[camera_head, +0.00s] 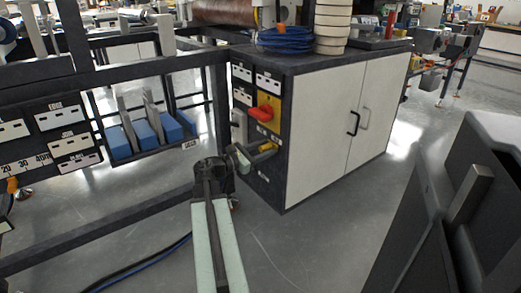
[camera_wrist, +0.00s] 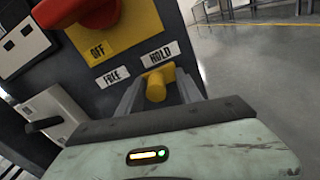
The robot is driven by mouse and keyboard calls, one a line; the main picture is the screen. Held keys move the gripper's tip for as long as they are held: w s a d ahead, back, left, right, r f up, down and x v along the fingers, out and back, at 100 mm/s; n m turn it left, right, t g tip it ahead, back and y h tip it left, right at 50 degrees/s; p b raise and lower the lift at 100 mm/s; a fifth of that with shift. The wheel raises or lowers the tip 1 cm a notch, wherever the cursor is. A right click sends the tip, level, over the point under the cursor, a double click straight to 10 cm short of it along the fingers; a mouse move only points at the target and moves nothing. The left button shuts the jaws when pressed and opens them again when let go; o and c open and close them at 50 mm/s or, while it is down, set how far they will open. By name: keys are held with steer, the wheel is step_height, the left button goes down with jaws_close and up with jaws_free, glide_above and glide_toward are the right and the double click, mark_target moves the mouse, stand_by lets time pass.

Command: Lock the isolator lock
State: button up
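The isolator lock is a small yellow peg (camera_wrist: 156,87) on the dark cabinet side, below the FREE (camera_wrist: 112,77) and HOLD (camera_wrist: 159,54) labels. In the wrist view it stands under the HOLD label. It also shows in the head view as a yellow piece (camera_head: 267,147). The red isolator handle (camera_head: 264,113) sits above it on a yellow plate (camera_wrist: 128,30) marked OFF. My gripper (camera_wrist: 158,88) has its grey fingers on either side of the peg, with small gaps seeming to show. Firm contact is not visible.
The white-doored cabinet (camera_head: 335,135) carries a blue cable coil (camera_head: 285,40) and stacked cream rings (camera_head: 333,25) on top. A dark frame with a rack of blue blocks (camera_head: 145,135) stands to the left. Open grey floor lies in front of the cabinet.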

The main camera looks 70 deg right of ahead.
steer(key=shift+w, duration=0.1)
steer(key=shift+w+a, duration=0.1)
steer(key=shift+a, duration=0.1)
steer(key=v, duration=0.7)
steer(key=shift+a, duration=0.2)
